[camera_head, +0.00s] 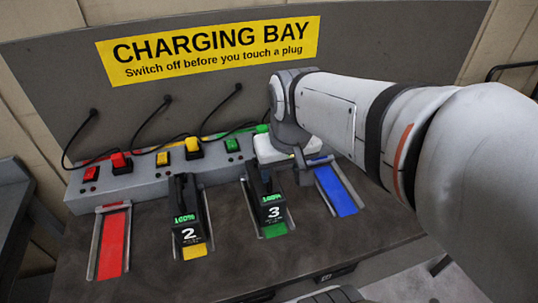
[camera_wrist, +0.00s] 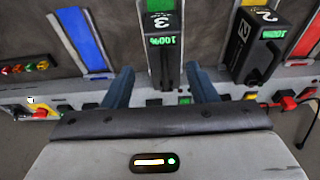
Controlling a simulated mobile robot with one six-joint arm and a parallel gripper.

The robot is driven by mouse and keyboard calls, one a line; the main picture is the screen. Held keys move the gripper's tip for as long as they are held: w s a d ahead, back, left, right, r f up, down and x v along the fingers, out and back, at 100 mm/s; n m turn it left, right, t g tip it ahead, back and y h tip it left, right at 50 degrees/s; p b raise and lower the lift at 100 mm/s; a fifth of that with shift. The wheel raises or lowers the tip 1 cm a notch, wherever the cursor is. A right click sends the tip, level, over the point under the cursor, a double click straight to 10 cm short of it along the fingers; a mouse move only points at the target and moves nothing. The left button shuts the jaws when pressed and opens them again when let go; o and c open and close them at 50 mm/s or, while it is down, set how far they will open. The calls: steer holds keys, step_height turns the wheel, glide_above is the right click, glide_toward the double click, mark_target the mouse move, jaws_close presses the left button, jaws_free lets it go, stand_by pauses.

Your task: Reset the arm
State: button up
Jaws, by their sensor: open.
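My gripper (camera_wrist: 161,90) is open, its two blue-grey fingers apart in the wrist view. The black battery numbered 3 (camera_head: 271,211) shows between them there (camera_wrist: 164,50), with a gap on each side. I cannot tell how deep the fingers reach around it. In the head view my arm comes in from the right, bent down, and the white gripper body hangs just behind battery 3, partly hiding the charger there. Battery 3 stands in the green slot (camera_head: 274,231) with a 100% display.
Battery 2 (camera_head: 188,214), also at 100%, stands in the yellow slot (camera_head: 194,251). The red slot (camera_head: 113,244) and blue slot (camera_head: 337,191) are empty. Behind them run the charger boxes with red (camera_head: 121,163) and yellow (camera_head: 193,149) plugs, and cables. A yellow sign (camera_head: 210,50) hangs on the back panel.

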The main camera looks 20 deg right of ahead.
steer(key=s, duration=0.1)
steer(key=s+f, duration=0.2)
steer(key=s, duration=0.1)
steer(key=shift+a, duration=0.25)
steer(key=shift+c, duration=0.3)
stand_by(1.7)
